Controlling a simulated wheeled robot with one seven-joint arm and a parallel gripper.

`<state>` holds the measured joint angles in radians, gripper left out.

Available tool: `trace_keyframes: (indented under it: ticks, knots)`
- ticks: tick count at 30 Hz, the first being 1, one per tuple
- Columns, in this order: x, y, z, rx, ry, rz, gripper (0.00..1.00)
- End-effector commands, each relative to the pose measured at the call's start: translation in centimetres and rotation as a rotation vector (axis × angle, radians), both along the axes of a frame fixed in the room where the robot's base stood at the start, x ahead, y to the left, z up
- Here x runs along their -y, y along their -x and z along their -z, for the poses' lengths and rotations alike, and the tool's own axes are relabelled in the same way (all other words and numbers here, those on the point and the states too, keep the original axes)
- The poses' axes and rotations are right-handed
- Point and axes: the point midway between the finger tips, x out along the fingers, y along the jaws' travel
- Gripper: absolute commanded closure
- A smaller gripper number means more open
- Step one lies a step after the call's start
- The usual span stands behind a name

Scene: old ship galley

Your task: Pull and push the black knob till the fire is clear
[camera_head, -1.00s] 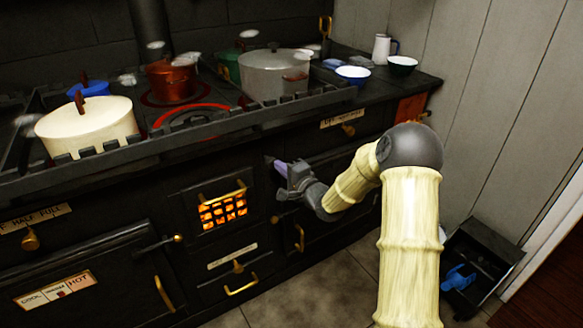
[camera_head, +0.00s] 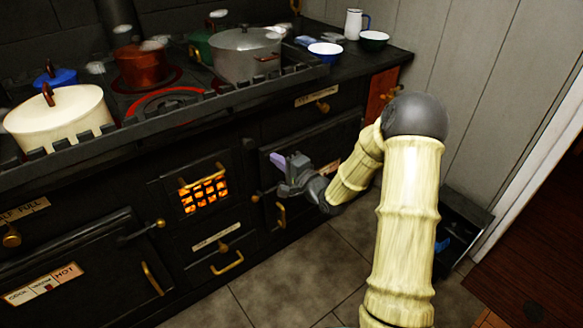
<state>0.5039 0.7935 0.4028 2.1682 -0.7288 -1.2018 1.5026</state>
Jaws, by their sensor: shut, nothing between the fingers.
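The fire glows orange behind a small barred window (camera_head: 204,193) in the black stove front, left of my gripper. Below it, a small knob (camera_head: 223,248) sits above a brass handle (camera_head: 228,264). A lever with a brass end (camera_head: 160,223) is left of the window, and another small knob (camera_head: 255,198) is to its right. I cannot make out which knob is the black one. My gripper (camera_head: 279,161) is shut and empty, in front of the stove door right of the fire window. It is apart from the knobs in the picture.
A cream pot (camera_head: 62,122), a copper pot (camera_head: 143,66) and a grey pot (camera_head: 246,55) stand on the stove top behind a raised rail (camera_head: 180,118). A black bin (camera_head: 458,225) stands by the right wall, partly behind my arm. Tiled floor (camera_head: 290,270) in front is clear.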

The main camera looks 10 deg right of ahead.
Motion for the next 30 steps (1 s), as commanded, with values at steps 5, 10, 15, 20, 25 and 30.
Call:
trace_keyframes:
  ticks: [5, 10, 15, 20, 25, 30]
  knots:
    - [1.4, 3.1, -0.2, -0.004, -0.001, -0.003, 1.00]
    - [2.3, 4.7, -0.1, -0.002, 0.000, -0.003, 1.00]
    - [2.4, 5.0, 0.0, -0.001, 0.000, -0.005, 1.00]
    - [2.4, 5.0, 0.0, -0.001, 0.000, -0.005, 1.00]
    - [2.4, 4.9, 0.0, -0.002, 0.001, -0.005, 1.00]
    - [2.4, 4.9, 0.0, -0.002, 0.001, -0.004, 1.00]
